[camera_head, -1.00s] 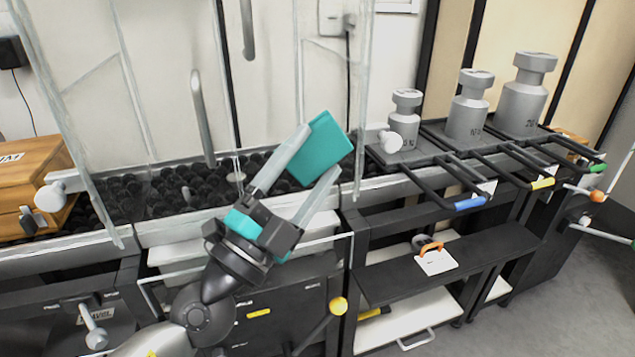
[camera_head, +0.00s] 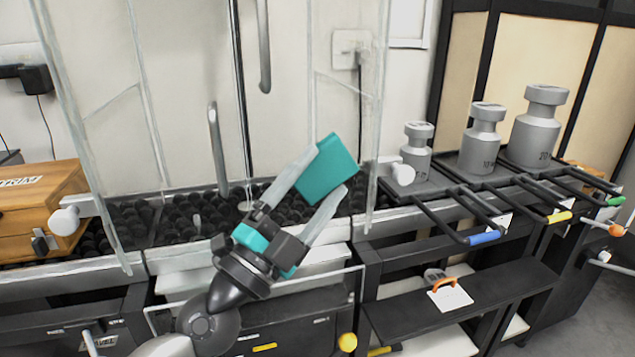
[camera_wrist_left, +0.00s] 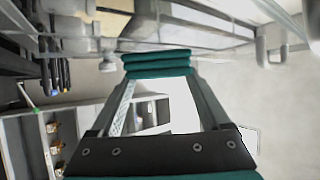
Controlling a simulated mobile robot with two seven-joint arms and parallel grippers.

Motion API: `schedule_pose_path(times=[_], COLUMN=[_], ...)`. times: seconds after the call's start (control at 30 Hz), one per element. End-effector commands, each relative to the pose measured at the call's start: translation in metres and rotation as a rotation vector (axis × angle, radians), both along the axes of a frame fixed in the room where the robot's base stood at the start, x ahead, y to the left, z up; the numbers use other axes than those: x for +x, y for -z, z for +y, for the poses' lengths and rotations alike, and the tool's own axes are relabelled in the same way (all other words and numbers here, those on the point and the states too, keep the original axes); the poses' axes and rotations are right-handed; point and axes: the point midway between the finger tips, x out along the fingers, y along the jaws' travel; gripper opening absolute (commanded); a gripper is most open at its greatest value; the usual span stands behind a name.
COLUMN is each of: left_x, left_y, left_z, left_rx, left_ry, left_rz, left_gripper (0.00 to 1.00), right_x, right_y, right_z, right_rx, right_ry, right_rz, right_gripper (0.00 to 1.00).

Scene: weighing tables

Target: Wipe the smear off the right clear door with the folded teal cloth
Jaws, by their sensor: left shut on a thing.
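My left gripper (camera_head: 328,172) is shut on the folded teal cloth (camera_head: 325,166), held tilted between its fingertips. In the left wrist view the cloth (camera_wrist_left: 157,63) shows as stacked teal layers between the fingers. The right clear door (camera_head: 377,110) is a see-through panel with a pale edge, and the cloth appears in front of its lower right part. I cannot tell whether the cloth touches the panel. I cannot make out the smear. My right gripper is not in view.
Grey weights (camera_head: 537,128) stand on a dark rack at right, with colour-tipped bars jutting forward. A white knob (camera_head: 403,174) sticks out beside the door's right edge. A grey bar handle (camera_head: 216,150) hangs left of the cloth. A wooden box (camera_head: 35,205) is at far left.

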Motion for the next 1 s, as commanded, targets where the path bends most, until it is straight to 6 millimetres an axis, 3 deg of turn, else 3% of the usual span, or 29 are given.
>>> schedule_pose_path(times=[1.0], left_x=[0.019], left_y=[-0.001], left_z=[0.006], left_rx=[0.000], left_ry=[-0.001], left_rz=[-0.001], left_gripper=[0.27], right_x=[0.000], right_y=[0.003], right_z=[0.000], right_rx=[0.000], right_ry=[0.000], right_rz=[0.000], right_gripper=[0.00])
